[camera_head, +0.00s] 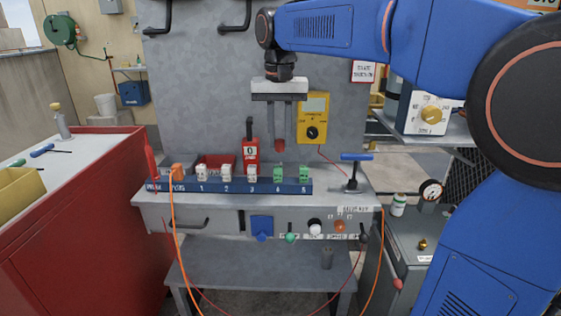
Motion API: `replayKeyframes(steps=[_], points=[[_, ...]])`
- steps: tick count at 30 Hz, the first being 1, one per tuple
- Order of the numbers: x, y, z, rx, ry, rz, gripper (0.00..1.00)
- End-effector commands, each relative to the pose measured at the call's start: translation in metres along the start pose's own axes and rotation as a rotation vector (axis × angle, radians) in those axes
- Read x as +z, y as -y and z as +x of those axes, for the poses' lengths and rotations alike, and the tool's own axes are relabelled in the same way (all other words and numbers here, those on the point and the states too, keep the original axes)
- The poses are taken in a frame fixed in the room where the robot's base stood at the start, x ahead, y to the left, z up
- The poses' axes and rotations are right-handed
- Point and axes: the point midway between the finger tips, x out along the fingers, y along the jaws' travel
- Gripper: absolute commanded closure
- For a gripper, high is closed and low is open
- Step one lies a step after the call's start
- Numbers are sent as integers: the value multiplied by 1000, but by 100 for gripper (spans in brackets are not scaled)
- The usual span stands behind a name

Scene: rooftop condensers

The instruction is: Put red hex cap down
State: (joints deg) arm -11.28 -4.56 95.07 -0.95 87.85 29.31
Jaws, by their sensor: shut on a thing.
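The red hex cap (280,145) is a small red piece held at the lower end of my gripper (280,141). My gripper points straight down and its two grey fingers are shut on the cap. The cap hangs in the air in front of the grey panel, above the right part of a blue numbered strip (228,186). A gap shows between the cap and the green pieces below it. The fingers hide part of the cap, so its hex shape is hard to make out.
White blocks (226,172), an orange block (177,171) and green blocks (304,173) stand along the strip. A red lockout-like piece (250,152) rises left of my gripper. A yellow meter (313,118) is close on the right. A blue-handled tool (354,170) stands further right.

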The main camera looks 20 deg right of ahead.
Motion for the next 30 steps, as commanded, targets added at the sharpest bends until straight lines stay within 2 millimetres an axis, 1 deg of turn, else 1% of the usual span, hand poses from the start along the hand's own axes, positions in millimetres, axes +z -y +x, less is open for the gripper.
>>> replayKeyframes(steps=[1,6,9,17,20,30], points=[[-12,0,1,1,2,3,100],[-42,0,2,0,1,2,100],[-55,0,2,1,1,1,100],[-83,0,3,1,1,2,100],[-80,0,16,1,2,0,100],[-78,0,60,1,2,0,100]])
